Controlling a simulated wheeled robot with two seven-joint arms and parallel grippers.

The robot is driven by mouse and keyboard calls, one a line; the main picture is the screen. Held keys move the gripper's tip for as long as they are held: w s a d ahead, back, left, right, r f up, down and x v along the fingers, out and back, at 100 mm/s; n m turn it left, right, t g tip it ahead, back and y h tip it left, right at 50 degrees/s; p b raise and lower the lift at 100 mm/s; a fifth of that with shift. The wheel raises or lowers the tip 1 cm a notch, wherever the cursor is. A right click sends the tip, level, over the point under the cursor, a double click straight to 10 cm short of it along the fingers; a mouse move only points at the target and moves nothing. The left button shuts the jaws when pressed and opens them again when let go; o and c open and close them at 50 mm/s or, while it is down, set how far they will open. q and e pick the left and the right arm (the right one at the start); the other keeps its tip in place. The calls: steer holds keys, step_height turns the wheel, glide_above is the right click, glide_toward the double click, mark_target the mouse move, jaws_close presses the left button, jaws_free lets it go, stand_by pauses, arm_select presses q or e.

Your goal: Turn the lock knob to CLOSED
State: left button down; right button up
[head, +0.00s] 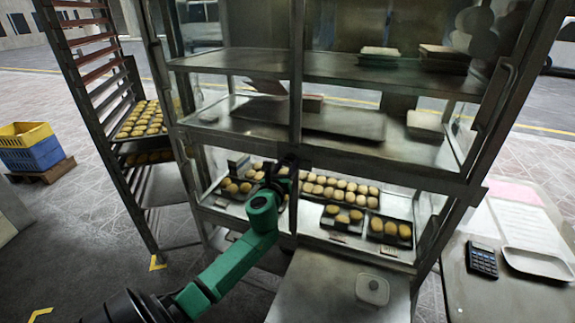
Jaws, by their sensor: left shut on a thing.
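My green left arm reaches up to a metal-framed glass display case (395,163). My left gripper (287,167) is at the case's middle upright, level with the lower shelf rail. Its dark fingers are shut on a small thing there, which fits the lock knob. The knob itself is hidden by the fingers, so its turn and any CLOSED mark cannot be read. My right gripper is not in view.
Trays of round buns (340,190) lie on the case's bottom shelf. A rack with trays (143,120) stands left, with yellow and blue crates (35,152) beyond it. At right, a counter holds a calculator (482,259) and a white tray (538,263). A small lidded container (372,289) sits in front.

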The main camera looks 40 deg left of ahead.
arm_select(q)
steer(key=n+p, duration=0.1)
steer(key=n, duration=0.3)
steer(key=shift+r+n, duration=0.1)
steer(key=shift+n, duration=0.2)
steer(key=n+p, duration=0.1)
steer(key=n, duration=0.3)
steer(key=n+h+p, duration=0.1)
steer(key=n, duration=0.3)
steer(key=shift+r+n, duration=0.1)
steer(key=shift+n, duration=0.2)
steer(key=shift+n+p, duration=0.75)
steer(key=shift+n, duration=1.05)
steer(key=shift+c, duration=2)
jaws_free()
